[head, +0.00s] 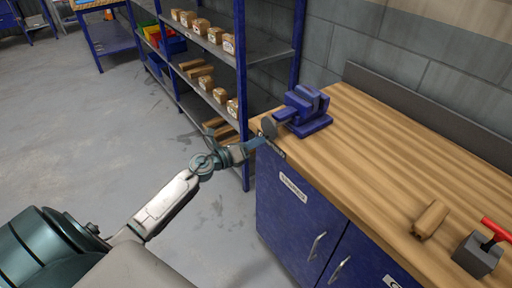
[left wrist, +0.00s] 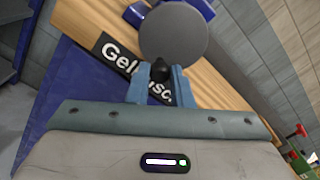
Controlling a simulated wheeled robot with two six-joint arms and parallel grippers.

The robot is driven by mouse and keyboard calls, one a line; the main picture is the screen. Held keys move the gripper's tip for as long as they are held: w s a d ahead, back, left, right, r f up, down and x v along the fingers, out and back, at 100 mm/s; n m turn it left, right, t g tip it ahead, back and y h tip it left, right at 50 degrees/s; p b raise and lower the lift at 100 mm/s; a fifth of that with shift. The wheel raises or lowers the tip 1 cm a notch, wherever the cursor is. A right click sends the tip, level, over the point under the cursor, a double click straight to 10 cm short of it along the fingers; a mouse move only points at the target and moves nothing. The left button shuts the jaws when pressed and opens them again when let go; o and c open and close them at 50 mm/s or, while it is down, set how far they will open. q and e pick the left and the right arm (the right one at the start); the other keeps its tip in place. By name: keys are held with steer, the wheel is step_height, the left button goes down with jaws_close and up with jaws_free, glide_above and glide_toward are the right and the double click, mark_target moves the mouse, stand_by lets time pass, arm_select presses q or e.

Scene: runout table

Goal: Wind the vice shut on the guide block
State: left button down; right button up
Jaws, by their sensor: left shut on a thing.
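The blue vice (head: 308,106) stands on the near left corner of the wooden bench. Its grey round handwheel (head: 268,127) faces the bench's left end. In the left wrist view the handwheel (left wrist: 173,34) fills the top middle, with a black knob (left wrist: 161,70) on its lower rim. My left gripper (head: 257,143) is at the wheel; its blue fingers (left wrist: 156,82) are shut on the knob. Whether a block sits between the vice jaws cannot be told. A wooden block (head: 430,218) lies on the bench at right; I cannot tell if it is the guide block. My right gripper is not in view.
A grey block with a red handle (head: 478,254) stands at the bench's right. The bench top (head: 365,140) between is clear. A blue cabinet (head: 290,215) is under the bench. Floor is free at left.

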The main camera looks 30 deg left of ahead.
arm_select(q)
steer(key=shift+a+m, duration=0.15)
steer(key=shift+m, duration=0.25)
steer(key=shift+w+a+m+b, duration=0.1)
steer(key=shift+m+b, duration=0.45)
steer(key=shift+m, duration=0.05)
steer(key=c, duration=1.4)
jaws_free()
